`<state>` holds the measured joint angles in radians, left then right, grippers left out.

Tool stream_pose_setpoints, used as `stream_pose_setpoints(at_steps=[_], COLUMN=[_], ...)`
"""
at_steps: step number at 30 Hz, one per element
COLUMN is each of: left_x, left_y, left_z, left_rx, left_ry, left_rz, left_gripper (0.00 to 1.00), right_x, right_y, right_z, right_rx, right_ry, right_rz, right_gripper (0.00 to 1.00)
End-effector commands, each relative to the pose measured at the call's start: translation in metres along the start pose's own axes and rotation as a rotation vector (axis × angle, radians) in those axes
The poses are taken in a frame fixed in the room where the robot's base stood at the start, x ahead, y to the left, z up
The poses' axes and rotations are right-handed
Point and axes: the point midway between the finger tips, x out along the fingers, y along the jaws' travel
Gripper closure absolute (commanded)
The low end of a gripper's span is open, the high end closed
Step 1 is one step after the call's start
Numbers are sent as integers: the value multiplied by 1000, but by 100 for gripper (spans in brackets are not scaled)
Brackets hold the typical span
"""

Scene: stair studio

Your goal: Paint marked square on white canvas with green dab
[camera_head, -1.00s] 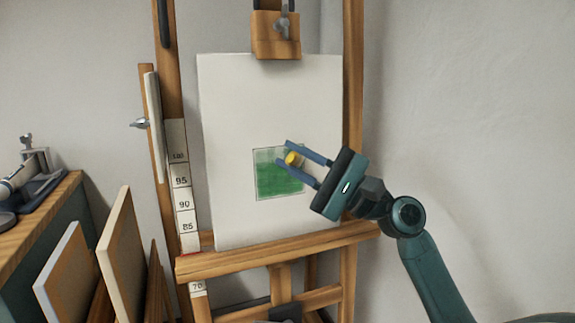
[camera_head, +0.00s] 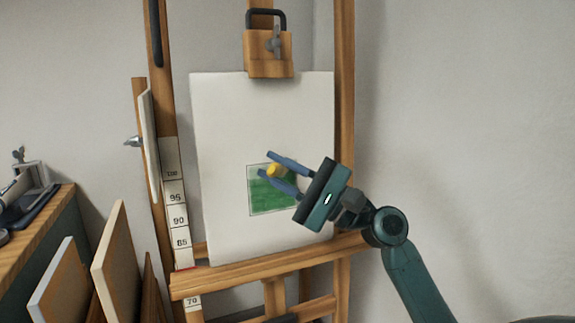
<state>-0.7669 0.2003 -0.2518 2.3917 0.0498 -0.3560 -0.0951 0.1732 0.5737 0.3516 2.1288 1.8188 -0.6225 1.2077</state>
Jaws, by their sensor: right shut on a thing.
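The white canvas (camera_head: 222,130) stands upright on a wooden easel (camera_head: 344,50). The marked square (camera_head: 268,200) is outlined low on the canvas and is mostly filled with green; its visible top strip is paler. My right gripper (camera_head: 270,164) is in front of the square's upper part, shut on a small yellow thing (camera_head: 274,170) between its fingers. The fingers and palm hide the square's upper right part. I cannot tell whether the held thing touches the canvas. My left gripper is not in view.
A wooden clamp (camera_head: 268,54) holds the canvas top. The easel's ledge (camera_head: 215,281) runs under the canvas. A numbered scale (camera_head: 176,208) is on the left post. Leaning panels (camera_head: 122,260) and a cabinet (camera_head: 40,225) stand at left. A bare wall (camera_head: 455,130) is at right.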

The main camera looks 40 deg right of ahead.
Motion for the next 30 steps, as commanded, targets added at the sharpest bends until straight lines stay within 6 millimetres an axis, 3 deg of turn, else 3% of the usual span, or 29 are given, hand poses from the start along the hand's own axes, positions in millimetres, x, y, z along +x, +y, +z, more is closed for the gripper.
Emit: stream_pose_setpoints(at_steps=[30], left_x=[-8], left_y=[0], left_z=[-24], left_rx=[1], left_ry=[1], left_rz=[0], left_gripper=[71], right_x=[32], right_y=[26], right_z=[20], right_rx=[1], right_ry=[0], right_rz=[0], right_gripper=[100])
